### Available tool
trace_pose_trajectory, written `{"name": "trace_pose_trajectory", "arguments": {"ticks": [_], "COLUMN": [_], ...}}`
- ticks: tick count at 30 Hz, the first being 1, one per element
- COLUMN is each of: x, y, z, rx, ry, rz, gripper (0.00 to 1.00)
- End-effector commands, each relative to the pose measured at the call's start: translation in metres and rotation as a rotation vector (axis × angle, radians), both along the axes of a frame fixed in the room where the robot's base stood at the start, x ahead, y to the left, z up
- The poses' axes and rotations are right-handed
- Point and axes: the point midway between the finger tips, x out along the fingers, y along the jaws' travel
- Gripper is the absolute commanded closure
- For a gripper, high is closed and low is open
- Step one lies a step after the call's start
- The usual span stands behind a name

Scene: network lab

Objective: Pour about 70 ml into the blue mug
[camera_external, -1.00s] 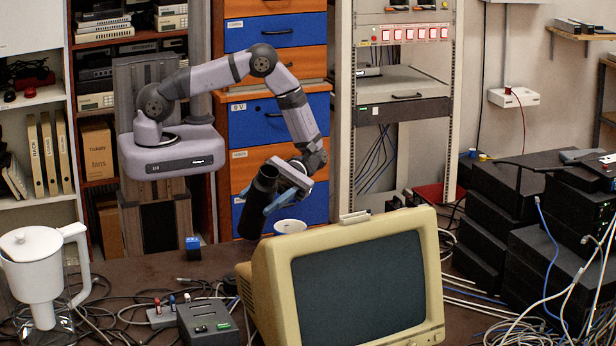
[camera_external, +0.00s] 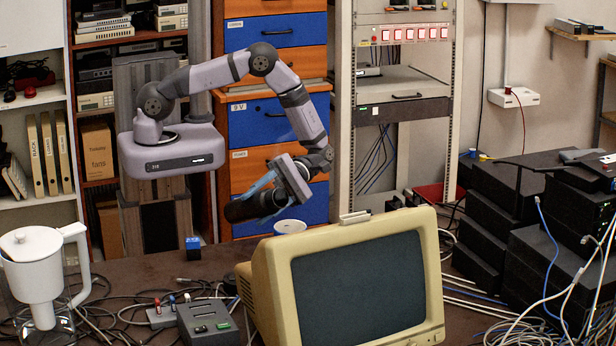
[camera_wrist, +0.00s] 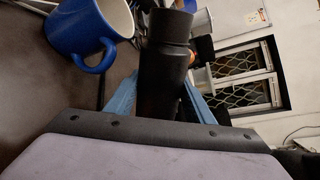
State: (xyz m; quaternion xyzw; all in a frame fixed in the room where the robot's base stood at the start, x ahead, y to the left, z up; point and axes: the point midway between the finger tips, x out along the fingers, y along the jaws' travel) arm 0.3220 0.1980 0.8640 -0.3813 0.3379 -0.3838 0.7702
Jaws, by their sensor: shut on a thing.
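A black bottle (camera_external: 243,210) is held above the table in the external view, tipped close to level. My gripper (camera_external: 264,198), with blue fingers, is shut around it. In the wrist view the bottle (camera_wrist: 165,60) stands between my fingers (camera_wrist: 160,98), its narrower neck pointing away from the wrist. The blue mug (camera_wrist: 78,32), with a white inside, is left of the bottle neck in the wrist view, partly cut off by the frame edge. In the external view only the mug's pale rim (camera_external: 290,227) shows, below the gripper; the monitor hides the rest. No stream of liquid is visible.
A beige monitor (camera_external: 350,285) stands at the front of the table. A white jug (camera_external: 38,270) is at the left, with a dark box (camera_external: 208,322) and loose cables nearby. Stacked black boxes (camera_external: 490,225) and more cables fill the right.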

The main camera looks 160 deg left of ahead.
Motion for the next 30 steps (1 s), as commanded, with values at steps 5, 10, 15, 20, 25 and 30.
{"name": "trace_pose_trajectory", "arguments": {"ticks": [5, 10, 15, 20, 25, 30], "x": [-0.002, -0.002, 0.0, 0.002, 0.003, 0.005], "y": [-0.001, -0.001, 0.0, 0.001, 0.001, 0.002], "z": [-0.001, -0.001, 0.005, 0.007, 0.008, 0.011], "rx": [-0.04, -0.066, -0.085, -0.096, -0.104, -0.112], "ry": [0.099, 0.163, 0.206, 0.233, 0.253, 0.273], "rz": [-0.002, -0.002, -0.002, -0.001, -0.002, -0.003], "gripper": [0.93, 0.93, 0.93, 0.93, 0.93, 0.93]}}
